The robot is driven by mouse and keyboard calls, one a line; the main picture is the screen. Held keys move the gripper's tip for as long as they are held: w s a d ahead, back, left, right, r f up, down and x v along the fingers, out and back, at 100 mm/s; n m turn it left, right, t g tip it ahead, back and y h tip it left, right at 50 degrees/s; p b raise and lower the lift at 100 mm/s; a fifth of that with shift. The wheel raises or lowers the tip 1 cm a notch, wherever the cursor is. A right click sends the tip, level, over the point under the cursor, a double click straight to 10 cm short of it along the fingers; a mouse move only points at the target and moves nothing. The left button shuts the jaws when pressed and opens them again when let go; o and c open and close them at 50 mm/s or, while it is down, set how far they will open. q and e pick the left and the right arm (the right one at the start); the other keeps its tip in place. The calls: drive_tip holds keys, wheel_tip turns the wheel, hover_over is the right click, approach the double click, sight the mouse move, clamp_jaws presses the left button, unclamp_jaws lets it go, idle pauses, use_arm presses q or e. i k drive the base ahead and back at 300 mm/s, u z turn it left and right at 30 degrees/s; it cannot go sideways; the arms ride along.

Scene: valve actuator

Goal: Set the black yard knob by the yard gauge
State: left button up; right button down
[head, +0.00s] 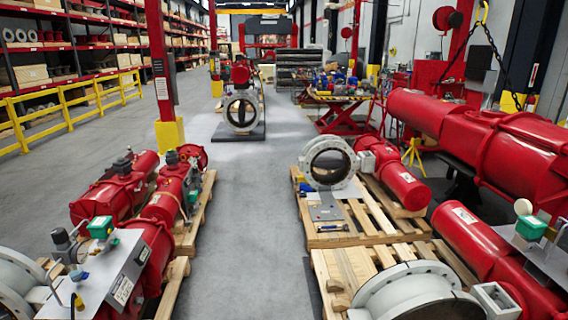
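Neither of my grippers shows in the head view. At the lower left, a grey panel (122,272) on a red valve actuator (157,240) carries small fittings. Among them is a small round gauge (82,254) beside a grey regulator with a dark top (60,236).
Red actuators on wooden pallets (352,240) line both sides. A white valve ring (328,163) stands on the right pallet. A clear grey floor aisle (245,220) runs between. Yellow railing (75,105) fronts the left shelves. A red post (160,70) rises left of the aisle.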

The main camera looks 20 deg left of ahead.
sight(59, 235)
drive_tip(key=u, duration=1)
drive_tip(key=i, duration=1.05)
drive_tip(key=u, duration=1.2)
drive_tip(key=i, duration=0.2)
